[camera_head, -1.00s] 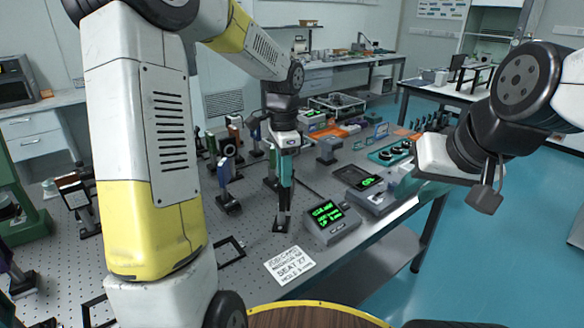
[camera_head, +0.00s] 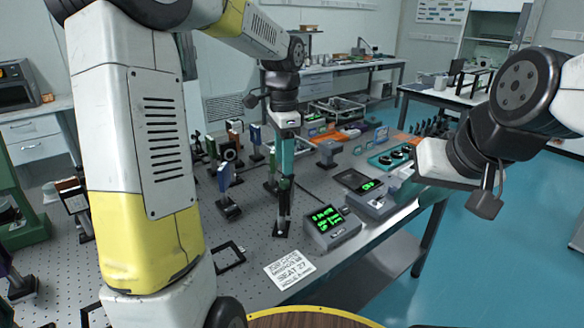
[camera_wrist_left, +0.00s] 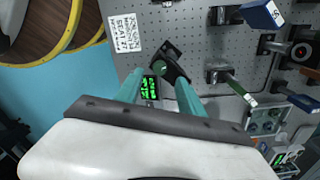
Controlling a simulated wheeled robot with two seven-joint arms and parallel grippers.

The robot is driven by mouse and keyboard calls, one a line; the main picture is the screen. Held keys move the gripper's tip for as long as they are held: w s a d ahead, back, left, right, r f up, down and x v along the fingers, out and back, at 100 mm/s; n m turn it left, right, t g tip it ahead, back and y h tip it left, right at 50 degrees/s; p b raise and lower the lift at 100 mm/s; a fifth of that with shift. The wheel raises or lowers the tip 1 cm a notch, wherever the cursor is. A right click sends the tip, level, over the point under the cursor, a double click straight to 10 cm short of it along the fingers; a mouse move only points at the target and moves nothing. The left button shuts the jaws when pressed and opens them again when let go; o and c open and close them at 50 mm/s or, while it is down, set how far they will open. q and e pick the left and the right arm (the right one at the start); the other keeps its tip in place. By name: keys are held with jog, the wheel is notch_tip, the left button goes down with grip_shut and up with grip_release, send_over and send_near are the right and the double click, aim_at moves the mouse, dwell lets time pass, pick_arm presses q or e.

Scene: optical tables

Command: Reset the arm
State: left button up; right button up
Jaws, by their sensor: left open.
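My left gripper (camera_head: 286,172) points down over the perforated optical table, its teal fingers on either side of empty space. In the left wrist view the fingers (camera_wrist_left: 158,88) are apart, with nothing held between them. A dark post on a black base (camera_head: 282,222) stands upright under the left gripper. In the wrist view this post's base (camera_wrist_left: 172,66) lies just beyond the fingertips. My right gripper (camera_head: 440,165) hangs at the right of the head view, off the table. Only its pale body shows; its fingers are not visible.
A display box with green text (camera_head: 331,228) stands right of the post. A printed card (camera_head: 289,268) lies at the table's front edge. Several mounted optics (camera_head: 226,185) crowd the left. A grey device (camera_head: 371,203) and teal tray (camera_head: 392,157) are at right. Open floor lies beyond.

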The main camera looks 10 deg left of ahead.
pick_arm(q)
jog(key=shift+r, duration=1)
jog(key=shift+s+r, duration=0.15)
jog(key=s+a+r+n+t+h, duration=0.1)
jog(key=s+n+t, duration=0.2)
jog(key=s+n, duration=0.3)
jog(key=s+a+r+n+t+h, duration=0.1)
jog(key=s+n, duration=0.5)
jog(key=s, duration=0.7)
jog(key=shift+s+a+r+t, duration=0.35)
jog(key=shift+r+t, duration=0.15)
jog(key=shift+t, duration=0.6)
